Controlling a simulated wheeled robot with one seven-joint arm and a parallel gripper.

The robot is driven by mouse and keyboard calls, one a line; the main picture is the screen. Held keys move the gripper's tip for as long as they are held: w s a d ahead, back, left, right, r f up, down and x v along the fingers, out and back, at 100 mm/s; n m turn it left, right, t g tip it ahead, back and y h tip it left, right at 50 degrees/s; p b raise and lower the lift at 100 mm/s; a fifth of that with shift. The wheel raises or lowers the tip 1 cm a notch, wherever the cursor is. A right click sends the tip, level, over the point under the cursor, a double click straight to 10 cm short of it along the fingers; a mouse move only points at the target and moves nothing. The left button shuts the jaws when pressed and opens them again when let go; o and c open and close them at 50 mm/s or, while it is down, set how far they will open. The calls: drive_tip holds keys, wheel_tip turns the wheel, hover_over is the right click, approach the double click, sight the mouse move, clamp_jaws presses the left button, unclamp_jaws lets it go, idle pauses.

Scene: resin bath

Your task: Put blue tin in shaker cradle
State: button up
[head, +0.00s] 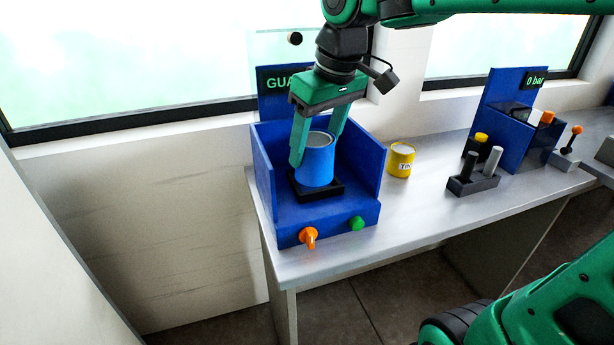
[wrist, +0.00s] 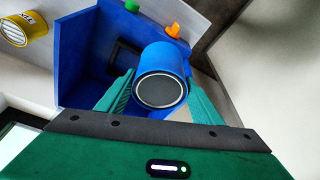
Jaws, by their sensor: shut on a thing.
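The blue tin (head: 317,162) is upright between the two green fingers of my gripper (head: 318,150); it also shows in the wrist view (wrist: 161,75) with its grey lid facing the camera. My gripper (wrist: 160,98) is shut on the tin's sides. The shaker is a blue open-fronted box (head: 315,213) with a black square cradle (head: 328,191) on its floor. The tin is inside the box, over the cradle. I cannot tell whether its base touches the cradle. In the wrist view part of the black cradle (wrist: 124,57) shows beside the tin.
The shaker's front has an orange knob (head: 309,236) and a green button (head: 357,223). A clear guard panel (head: 270,46) stands raised behind. A yellow tin (head: 400,160) stands to the right on the bench (head: 430,205). A black holder (head: 472,184) and a blue gauge unit (head: 513,130) are farther right.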

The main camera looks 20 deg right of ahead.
drive_tip(key=shift+w+d+f, duration=0.65)
drive_tip(key=shift+w+f, duration=1.2)
drive_tip(key=shift+w+d+f, duration=0.7)
drive_tip(key=shift+w+f, duration=1.1)
drive_tip(key=shift+w, duration=0.1)
drive_tip(key=shift+w+d+f, duration=0.65)
drive_tip(key=shift+w+f, duration=1.2)
drive_tip(key=shift+f, duration=0.1)
drive_tip(key=o, duration=1.5)
drive_tip(key=shift+c, duration=0.2)
drive_tip(key=v, duration=1.2)
